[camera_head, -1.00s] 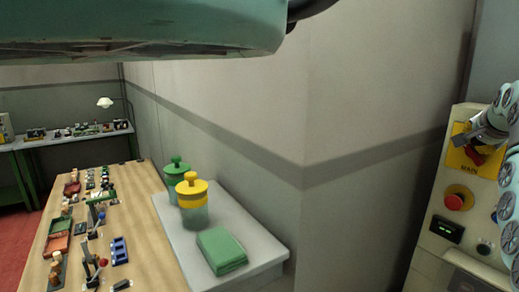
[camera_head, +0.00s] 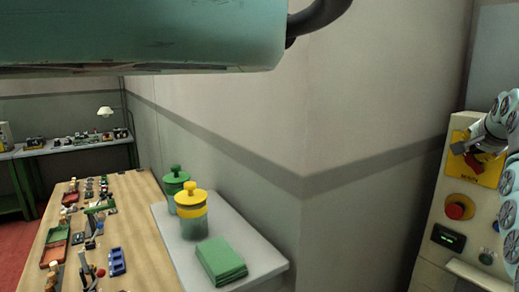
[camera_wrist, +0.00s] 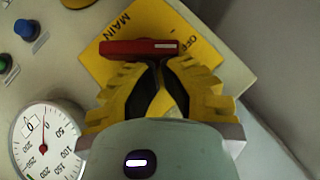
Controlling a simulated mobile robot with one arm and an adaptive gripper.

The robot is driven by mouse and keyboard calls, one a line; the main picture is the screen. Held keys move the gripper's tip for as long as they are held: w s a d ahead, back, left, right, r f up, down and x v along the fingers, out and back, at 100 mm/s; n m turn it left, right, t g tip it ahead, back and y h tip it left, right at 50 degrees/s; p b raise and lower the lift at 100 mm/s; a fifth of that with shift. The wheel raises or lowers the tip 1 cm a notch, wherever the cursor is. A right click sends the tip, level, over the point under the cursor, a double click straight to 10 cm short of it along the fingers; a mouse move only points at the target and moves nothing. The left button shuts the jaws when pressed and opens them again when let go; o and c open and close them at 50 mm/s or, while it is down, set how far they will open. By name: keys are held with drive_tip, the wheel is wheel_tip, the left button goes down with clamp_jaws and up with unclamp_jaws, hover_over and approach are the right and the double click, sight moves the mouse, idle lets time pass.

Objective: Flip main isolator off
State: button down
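The main isolator is a red handle (camera_wrist: 135,48) with a white mark, on a yellow plate (camera_wrist: 112,68) lettered MAIN and OFF. In the wrist view the handle lies crosswise just beyond my fingertips, its white mark near the OFF lettering. My gripper (camera_wrist: 160,68) has its yellow fingers drawn together at the tips, which overlap the handle's lower edge. I cannot tell whether they touch it. In the head view the yellow plate (camera_head: 491,172) is at the far right, with my gripper (camera_head: 466,149) over it and partly covering the red handle (camera_head: 473,161).
A gauge (camera_wrist: 47,141) and blue button (camera_wrist: 27,29) sit nearby. A side table (camera_head: 262,255) holds jars and green cloth.

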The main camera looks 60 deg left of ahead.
drive_tip(key=shift+r, duration=0.1)
idle(0.5)
drive_tip(key=shift+r+p, duration=0.3)
drive_tip(key=shift+r, duration=0.4)
drive_tip(key=shift+d+r, duration=0.35)
drive_tip(key=shift+r, duration=0.05)
drive_tip(key=w+d+b+v, duration=0.1)
drive_tip(key=b+v, duration=0.4)
drive_tip(key=v, duration=0.7)
drive_tip(key=shift+w+d, duration=0.15)
drive_tip(key=shift+d, duration=0.55)
drive_tip(key=shift+r, duration=0.2)
